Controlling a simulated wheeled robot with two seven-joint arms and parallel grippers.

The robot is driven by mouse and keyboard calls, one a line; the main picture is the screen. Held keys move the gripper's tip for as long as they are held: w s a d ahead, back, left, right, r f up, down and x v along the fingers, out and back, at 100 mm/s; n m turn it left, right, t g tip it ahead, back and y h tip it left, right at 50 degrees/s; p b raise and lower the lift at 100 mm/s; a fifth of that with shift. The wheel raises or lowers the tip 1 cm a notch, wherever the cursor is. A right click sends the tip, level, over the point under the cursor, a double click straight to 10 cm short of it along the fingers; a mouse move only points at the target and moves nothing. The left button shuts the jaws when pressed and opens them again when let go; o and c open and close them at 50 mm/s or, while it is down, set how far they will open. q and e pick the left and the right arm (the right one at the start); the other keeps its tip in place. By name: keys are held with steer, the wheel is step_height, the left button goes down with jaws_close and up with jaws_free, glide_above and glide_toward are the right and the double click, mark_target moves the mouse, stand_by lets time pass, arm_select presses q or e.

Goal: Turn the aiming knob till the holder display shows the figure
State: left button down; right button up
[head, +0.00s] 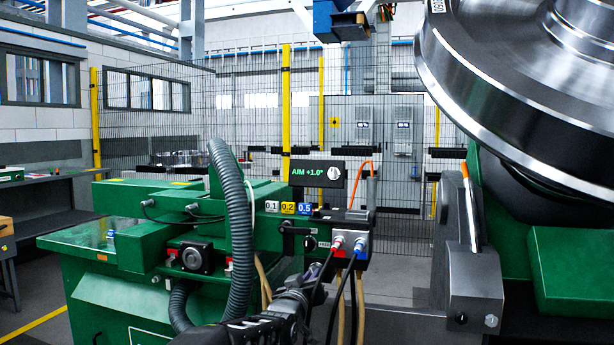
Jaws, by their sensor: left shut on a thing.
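The holder display (306,172) is a dark box on top of the green holder, and its green text reads "AIM +1.0°". A pale round knob (335,173) sits at its right end; I cannot tell whether it is the aiming knob. My left gripper (318,268) reaches up from the bottom middle to the holder's front, below the display. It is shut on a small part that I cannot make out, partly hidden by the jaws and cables. My right gripper is not in view.
Tags 0.1, 0.2 and 0.5 (288,208) sit below the display. Red (338,242) and blue (359,245) connectors with hanging cables are right of my gripper. A thick grey hose (236,215) arches at left. A large steel wheel (530,85) fills the upper right.

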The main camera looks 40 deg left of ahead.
arm_select(q)
steer(key=shift+f+n+b, duration=0.15)
steer(key=shift+n+b, duration=1.9)
steer(key=shift+n, duration=0.15)
steer(key=c, duration=1.3)
jaws_free()
steer(key=b+v, duration=0.2)
steer(key=v, duration=0.5)
